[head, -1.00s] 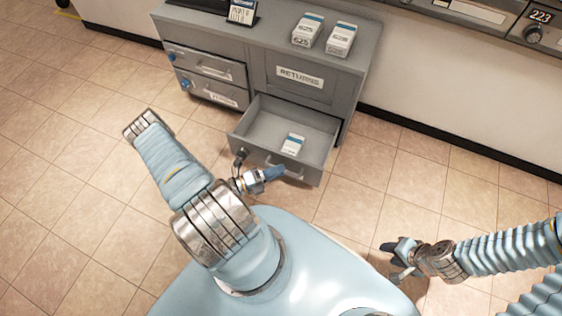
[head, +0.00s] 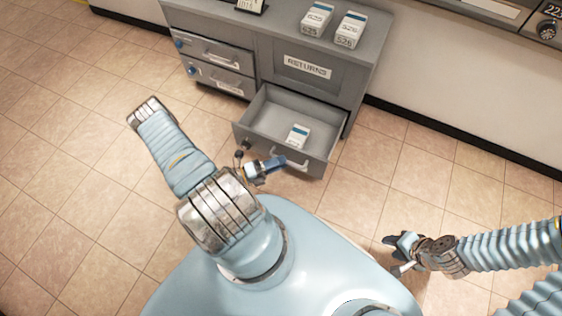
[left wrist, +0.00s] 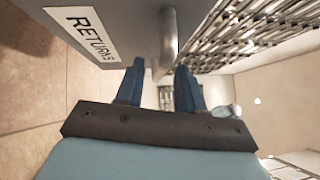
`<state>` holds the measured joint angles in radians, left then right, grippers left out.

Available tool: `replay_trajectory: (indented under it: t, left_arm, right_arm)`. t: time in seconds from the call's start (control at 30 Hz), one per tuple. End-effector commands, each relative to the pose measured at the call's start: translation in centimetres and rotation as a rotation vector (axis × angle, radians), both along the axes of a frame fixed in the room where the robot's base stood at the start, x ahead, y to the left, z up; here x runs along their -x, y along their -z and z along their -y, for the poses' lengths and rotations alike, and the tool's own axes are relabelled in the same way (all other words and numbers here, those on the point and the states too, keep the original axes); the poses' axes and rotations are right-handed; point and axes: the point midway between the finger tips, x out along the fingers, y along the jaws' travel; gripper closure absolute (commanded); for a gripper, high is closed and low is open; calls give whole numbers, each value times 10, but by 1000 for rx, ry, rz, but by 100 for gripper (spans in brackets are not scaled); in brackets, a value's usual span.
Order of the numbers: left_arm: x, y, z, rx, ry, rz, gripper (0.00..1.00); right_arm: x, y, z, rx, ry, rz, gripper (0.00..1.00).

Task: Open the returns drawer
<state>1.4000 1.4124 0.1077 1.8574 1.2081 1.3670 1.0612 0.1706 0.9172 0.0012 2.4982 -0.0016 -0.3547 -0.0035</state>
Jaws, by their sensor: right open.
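My left gripper (head: 281,162) is at the handle. In the left wrist view its two blue fingers (left wrist: 160,82) are apart, with the bar at the gap between their tips and not pinched. My right gripper (head: 391,248) is open and empty, low at the right.
The cabinet (head: 275,37) has two shut drawers (head: 216,65) at its left. Wall mailboxes (head: 500,12) are at the upper right. Tiled floor (head: 430,160) is clear around the cabinet.

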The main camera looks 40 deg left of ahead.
Motion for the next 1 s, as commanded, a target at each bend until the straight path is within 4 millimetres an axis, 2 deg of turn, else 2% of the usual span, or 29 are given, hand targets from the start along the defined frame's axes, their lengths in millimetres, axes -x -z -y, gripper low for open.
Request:
replay_trajectory:
  t: [0.3, 0.5, 0.7, 1.0]
  left_arm:
    - [62, 12, -39, -3, -2, -4, 62]
    - [94, 16, -59, -2, -1, -2, 62]
    - [107, 17, -67, -1, 0, -1, 62]
    - [108, 17, -67, -1, 1, -1, 62]
  right_arm:
    - [0, 7, -1, -1, -1, -2, 57]
    - [0, 10, -1, -2, -2, -2, 57]
    - [0, 11, -1, -3, -2, -2, 57]
    - [0, 11, -1, -3, -2, -2, 57]
